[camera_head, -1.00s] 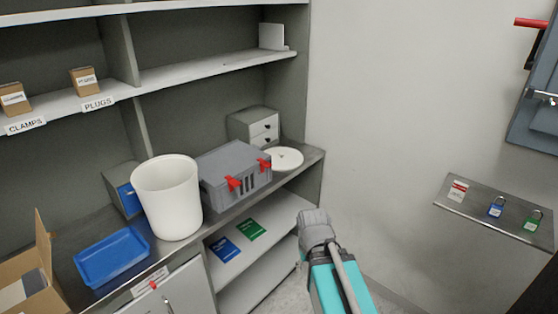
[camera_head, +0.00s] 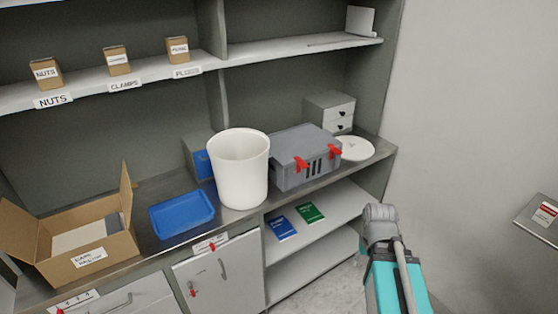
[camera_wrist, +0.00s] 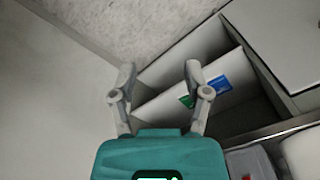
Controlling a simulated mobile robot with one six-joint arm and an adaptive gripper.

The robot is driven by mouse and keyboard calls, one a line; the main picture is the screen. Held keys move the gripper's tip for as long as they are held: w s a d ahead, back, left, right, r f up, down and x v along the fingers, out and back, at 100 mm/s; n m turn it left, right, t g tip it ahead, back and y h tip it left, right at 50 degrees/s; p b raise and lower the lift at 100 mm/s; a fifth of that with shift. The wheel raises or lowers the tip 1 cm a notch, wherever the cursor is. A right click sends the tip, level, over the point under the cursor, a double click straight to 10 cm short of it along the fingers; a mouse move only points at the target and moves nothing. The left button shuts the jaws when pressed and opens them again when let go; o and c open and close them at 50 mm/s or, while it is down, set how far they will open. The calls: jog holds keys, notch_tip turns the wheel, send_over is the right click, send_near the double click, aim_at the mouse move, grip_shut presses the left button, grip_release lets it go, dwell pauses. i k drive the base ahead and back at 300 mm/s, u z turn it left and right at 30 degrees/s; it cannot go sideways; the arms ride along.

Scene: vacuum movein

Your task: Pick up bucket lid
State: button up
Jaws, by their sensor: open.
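The bucket lid (camera_head: 356,149) is a white round disc lying flat at the right end of the counter, just right of a grey toolbox. The white bucket (camera_head: 240,172) stands upright and open on the counter, left of the toolbox. My gripper (camera_wrist: 159,76) shows in the wrist view with its two fingers spread apart and nothing between them. In the head view my arm is at the lower right, in front of the counter, apart from the lid and lower in the picture. The wrist view does not clearly show the lid.
The grey toolbox (camera_head: 304,160) with red latches sits close to the lid. A small drawer unit (camera_head: 330,110) stands behind. A blue tray (camera_head: 181,213) and an open cardboard box (camera_head: 85,250) are on the left. Blue and green booklets (camera_head: 309,212) lie on the lower shelf.

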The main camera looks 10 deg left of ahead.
aim_at(355, 148)
jog(key=z, duration=0.45)
jog(key=i, duration=1.45)
jog(key=u, duration=0.6)
